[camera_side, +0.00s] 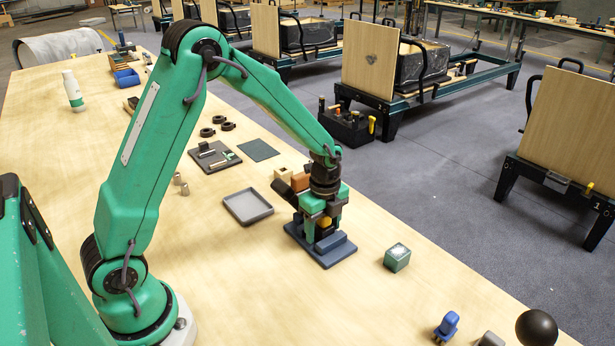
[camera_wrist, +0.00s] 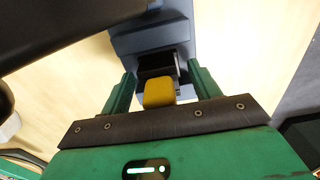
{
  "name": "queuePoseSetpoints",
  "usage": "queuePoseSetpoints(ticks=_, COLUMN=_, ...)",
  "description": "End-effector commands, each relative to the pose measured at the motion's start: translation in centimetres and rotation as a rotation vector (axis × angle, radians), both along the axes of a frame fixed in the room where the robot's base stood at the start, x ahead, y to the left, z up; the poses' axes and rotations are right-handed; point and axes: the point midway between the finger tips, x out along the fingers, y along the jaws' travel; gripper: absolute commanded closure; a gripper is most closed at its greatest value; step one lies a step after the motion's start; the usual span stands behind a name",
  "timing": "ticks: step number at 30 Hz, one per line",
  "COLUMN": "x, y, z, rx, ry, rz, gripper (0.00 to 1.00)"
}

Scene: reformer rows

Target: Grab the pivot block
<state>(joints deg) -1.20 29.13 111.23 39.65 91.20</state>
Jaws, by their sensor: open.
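My gripper (camera_side: 322,230) is open, pointing down over a blue-grey stepped fixture (camera_side: 338,254) on the table. A small yellow block (camera_side: 325,222) shows between its fingers; I cannot tell for certain that it is the pivot block. In the wrist view the yellow block (camera_wrist: 158,93) lies between my two green fingers (camera_wrist: 163,88), with a gap to each side. A dark part joins it to the fixture (camera_wrist: 150,40) behind. The fingers partly hide the block and fixture in the side view.
A grey tray (camera_side: 248,207) lies left of the fixture. A tan block (camera_side: 284,175) and a brown-orange block (camera_side: 300,181) stand close behind my gripper. A green block (camera_side: 397,257), a blue part (camera_side: 447,326) and a black ball (camera_side: 536,328) are to the right.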

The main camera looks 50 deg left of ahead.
Motion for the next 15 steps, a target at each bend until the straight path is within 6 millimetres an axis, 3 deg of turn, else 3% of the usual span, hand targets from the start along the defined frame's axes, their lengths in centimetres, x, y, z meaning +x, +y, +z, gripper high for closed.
queuePoseSetpoints(ticks=14, x=0.01, y=0.00, z=-0.02, rx=0.000, ry=0.000, rz=0.000, gripper=0.38)
queuePoseSetpoints(ticks=15, x=0.01, y=0.00, z=-0.02, rx=0.000, ry=0.000, rz=0.000, gripper=0.42)
